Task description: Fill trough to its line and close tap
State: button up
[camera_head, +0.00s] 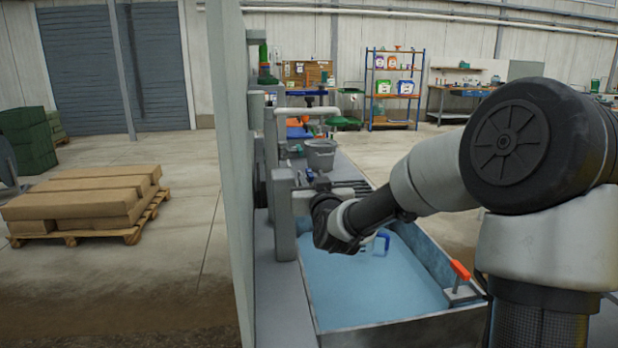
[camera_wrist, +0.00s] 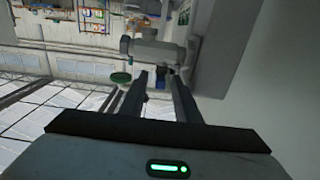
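The long grey trough (camera_head: 408,328) holds blue water (camera_head: 355,290) over its visible floor. I cannot make out a fill line. My gripper (camera_wrist: 158,84) is at the wall side, above the trough; in the head view its fingers are hidden by my wrist. In the wrist view its two dark fingers are apart with nothing clearly held between them.
An orange-handled fitting (camera_head: 460,270) sits at the trough's right rim, and a blue hook-shaped part (camera_head: 383,241) shows by my wrist. A grey bucket (camera_head: 320,154) stands behind. A tall grey panel (camera_head: 232,150) bounds the left; a loaded pallet (camera_head: 90,202) lies beyond it.

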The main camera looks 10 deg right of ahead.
aim_at(310, 172)
jog(key=shift+w, duration=1.6)
grip_shut()
jog(key=shift+b, duration=0.3)
jog(key=shift+d+n+y+b, duration=0.1)
jog(key=shift+n+y+b, duration=0.25)
jog(key=shift+n+y, duration=0.4)
jog(key=y+p, duration=0.1)
jog(key=n+y, duration=0.1)
jog(key=y, duration=0.1)
jog(key=shift+r+g+p, duration=0.25)
jog(key=shift+g+p, duration=0.05)
jog(key=shift+p, duration=0.1)
jog(key=shift+f+n+y+p, duration=0.15)
jog(key=shift+n+y+p, duration=0.2)
jog(key=shift+n+y, duration=0.2)
